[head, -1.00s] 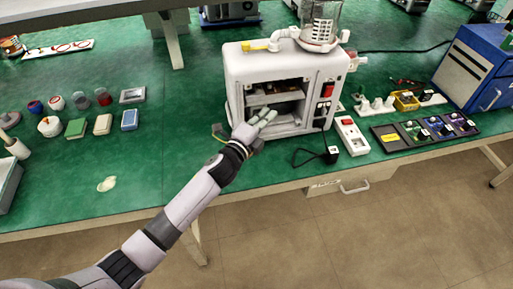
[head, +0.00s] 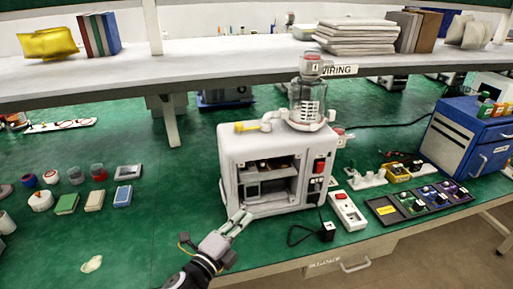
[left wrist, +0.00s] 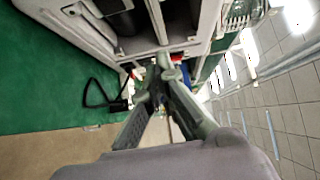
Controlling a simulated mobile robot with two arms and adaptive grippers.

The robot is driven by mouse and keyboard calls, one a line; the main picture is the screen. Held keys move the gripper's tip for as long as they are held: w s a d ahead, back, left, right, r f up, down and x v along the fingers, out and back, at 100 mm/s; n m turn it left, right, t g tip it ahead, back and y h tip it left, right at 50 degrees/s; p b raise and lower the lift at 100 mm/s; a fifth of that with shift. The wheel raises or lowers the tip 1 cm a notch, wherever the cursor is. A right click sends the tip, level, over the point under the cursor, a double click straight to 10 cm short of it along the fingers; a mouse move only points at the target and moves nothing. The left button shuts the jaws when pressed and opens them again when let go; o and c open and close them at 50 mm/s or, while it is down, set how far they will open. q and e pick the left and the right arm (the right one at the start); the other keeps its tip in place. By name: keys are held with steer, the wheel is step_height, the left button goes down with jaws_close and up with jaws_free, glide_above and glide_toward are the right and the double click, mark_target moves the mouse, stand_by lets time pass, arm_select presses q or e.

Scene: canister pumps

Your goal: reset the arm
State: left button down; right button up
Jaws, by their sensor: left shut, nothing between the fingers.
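My left gripper (head: 243,217) is in front of the white canister pump machine (head: 262,143), near its lower left front edge. Its fingers are together and hold nothing. In the left wrist view the closed fingers (left wrist: 165,66) point toward the machine's front (left wrist: 85,25); whether they touch it I cannot tell. The machine stands upright on the green bench with its front bay open and parts visible inside. A clear canister (head: 308,98) sits on its top. My right gripper is not in view.
A white power strip (head: 347,211), a black plug (head: 326,231) and a dark tray of parts (head: 420,203) lie right of the machine. A blue cabinet (head: 465,140) stands further right. Small containers and blocks lie at left. A shelf (head: 210,67) spans the back.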

arm_select(q)
steer(key=s+a+f+n+g+y, duration=0.4)
steer(key=s+a+f+n+y, duration=0.5)
steer(key=n, duration=0.5)
steer(key=s+a+f+n+g, duration=0.1)
steer(key=s+n+g, duration=0.15)
steer(key=s, duration=0.45)
steer(key=s+a+f+n+g+h, duration=0.1)
steer(key=s+a+f+n+g, duration=0.15)
steer(key=s, duration=0.45)
steer(key=s+a+n+g, duration=0.1)
steer(key=s+n+g, duration=0.15)
steer(key=s, duration=0.35)
steer(key=s+f+g, duration=0.2)
steer(key=s+f, duration=0.1)
steer(key=f, duration=2.5)
steer(key=s+a+f+g, duration=0.1)
steer(key=s+a+f, duration=0.1)
steer(key=s+f, duration=1.2)
steer(key=shift+s+a+f, duration=0.35)
steer(key=shift+s+f, duration=0.05)
steer(key=shift+s, duration=0.6)
steer(key=shift+m+g, duration=0.25)
